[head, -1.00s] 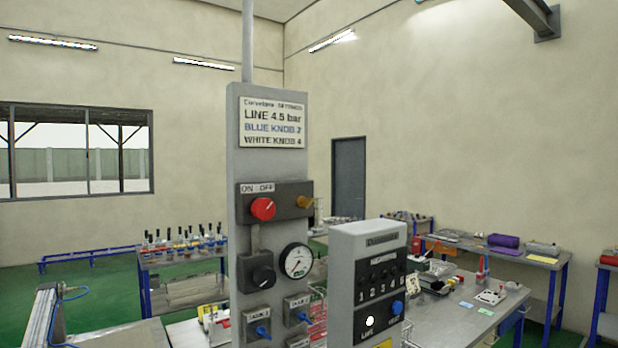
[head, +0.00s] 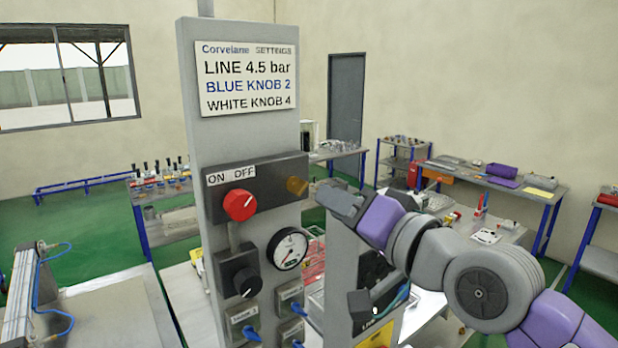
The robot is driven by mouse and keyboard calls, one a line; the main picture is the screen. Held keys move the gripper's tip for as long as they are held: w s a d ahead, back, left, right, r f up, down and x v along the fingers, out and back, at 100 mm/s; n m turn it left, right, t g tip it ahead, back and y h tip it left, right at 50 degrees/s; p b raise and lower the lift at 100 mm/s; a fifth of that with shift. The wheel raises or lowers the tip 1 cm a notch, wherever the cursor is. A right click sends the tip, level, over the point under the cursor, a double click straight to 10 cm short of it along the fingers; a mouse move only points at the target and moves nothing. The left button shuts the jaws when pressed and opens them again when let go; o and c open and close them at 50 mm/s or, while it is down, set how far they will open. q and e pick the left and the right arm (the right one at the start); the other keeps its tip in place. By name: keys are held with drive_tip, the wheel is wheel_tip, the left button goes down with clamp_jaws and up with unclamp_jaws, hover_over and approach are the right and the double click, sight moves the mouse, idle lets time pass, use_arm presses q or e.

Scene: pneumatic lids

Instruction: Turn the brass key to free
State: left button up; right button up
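The brass key (head: 297,186) sticks out of the right part of the dark switch box (head: 270,172) on the grey panel post. The red ON/OFF knob (head: 239,205) is on the left of the same box. My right gripper (head: 322,192) reaches in from the right, its tip just right of the key. I cannot tell whether it touches the key, or whether its fingers are open or shut. My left gripper is not in view.
Below the box are a pressure gauge (head: 287,248) and a black knob (head: 240,274). A settings sign (head: 248,78) is above. Benches stand behind.

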sight(304, 189)
drive_tip(key=x, duration=0.3)
drive_tip(key=p+x, duration=0.1)
drive_tip(key=x, duration=0.1)
drive_tip(key=shift+a+r, duration=0.15)
drive_tip(key=shift+a, duration=0.4)
drive_tip(key=shift+s+r, duration=0.1)
drive_tip(key=shift+s, duration=0.1)
drive_tip(key=shift+w, duration=0.15)
drive_tip(key=shift+c, duration=0.2)
drive_tip(key=shift+a, duration=0.1)
clamp_jaws()
